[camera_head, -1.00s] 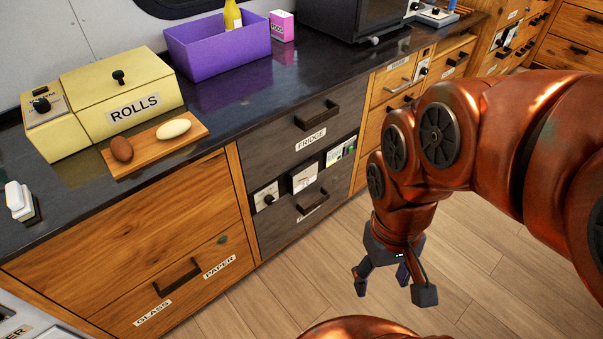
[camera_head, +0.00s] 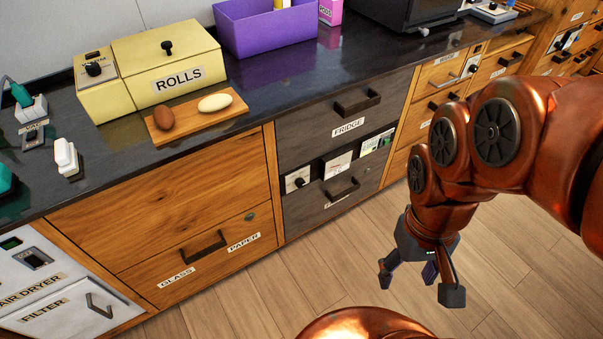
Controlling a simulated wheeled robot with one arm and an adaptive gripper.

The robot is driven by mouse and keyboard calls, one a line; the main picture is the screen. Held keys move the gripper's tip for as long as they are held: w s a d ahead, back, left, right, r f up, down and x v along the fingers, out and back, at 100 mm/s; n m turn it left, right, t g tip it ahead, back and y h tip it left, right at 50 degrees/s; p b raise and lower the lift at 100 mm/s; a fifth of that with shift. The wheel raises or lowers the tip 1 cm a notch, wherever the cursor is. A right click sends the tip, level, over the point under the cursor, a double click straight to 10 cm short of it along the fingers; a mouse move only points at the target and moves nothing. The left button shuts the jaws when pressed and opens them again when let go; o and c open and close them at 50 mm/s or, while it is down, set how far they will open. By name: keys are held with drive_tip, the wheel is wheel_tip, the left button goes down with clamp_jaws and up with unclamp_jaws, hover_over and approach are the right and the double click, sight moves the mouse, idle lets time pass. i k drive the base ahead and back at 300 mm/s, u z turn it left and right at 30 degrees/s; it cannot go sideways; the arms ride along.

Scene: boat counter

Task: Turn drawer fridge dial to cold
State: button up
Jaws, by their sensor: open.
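The drawer fridge (camera_head: 300,133) is a dark grey two-drawer unit in the counter front, its upper drawer labelled FRIDGE. Between its drawers, at the left, a white plate carries a small black dial (camera_head: 298,182). The dial's setting is too small to read. My gripper (camera_head: 416,288) is open and empty, pointing down over the wooden floor, to the right of and lower in the picture than the dial. It is apart from the fridge and touches nothing.
A yellow ROLLS box (camera_head: 180,85), an egg board (camera_head: 235,118) and a purple bin (camera_head: 265,35) stand on the dark counter. An air dryer (camera_head: 50,280) is lower left. The floor (camera_head: 310,265) before the fridge is clear.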

sight(300, 182)
drive_tip(key=u, duration=0.4)
drive_tip(key=k, duration=0.45)
drive_tip(key=u, duration=1.2)
